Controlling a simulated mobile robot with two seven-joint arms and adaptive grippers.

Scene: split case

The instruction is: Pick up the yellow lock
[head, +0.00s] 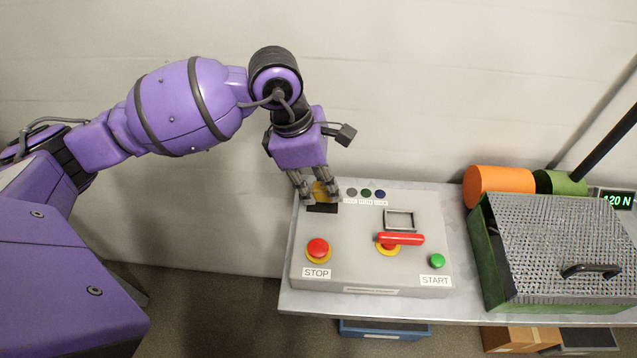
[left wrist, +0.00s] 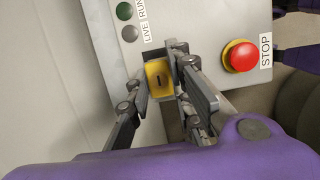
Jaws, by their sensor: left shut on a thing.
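The yellow lock (head: 320,190) is between the fingers of my left gripper (head: 318,198), at the back left corner of the grey control box (head: 350,265). My left gripper is shut on it from above. In the left wrist view the lock (left wrist: 159,78) shows its yellow face with a dark slot, between the two fingers of my left gripper (left wrist: 163,85). A black slot or base (head: 322,208) lies just in front of the fingers on the box. I cannot tell whether the lock is lifted clear of it. My right gripper is not in view.
The box carries a red STOP button (head: 318,248), a red lever (head: 401,239), a green START button (head: 437,261) and several indicator lamps (head: 366,194). A green case with a mesh lid (head: 560,240) and an orange cylinder (head: 500,186) stand at right on the table.

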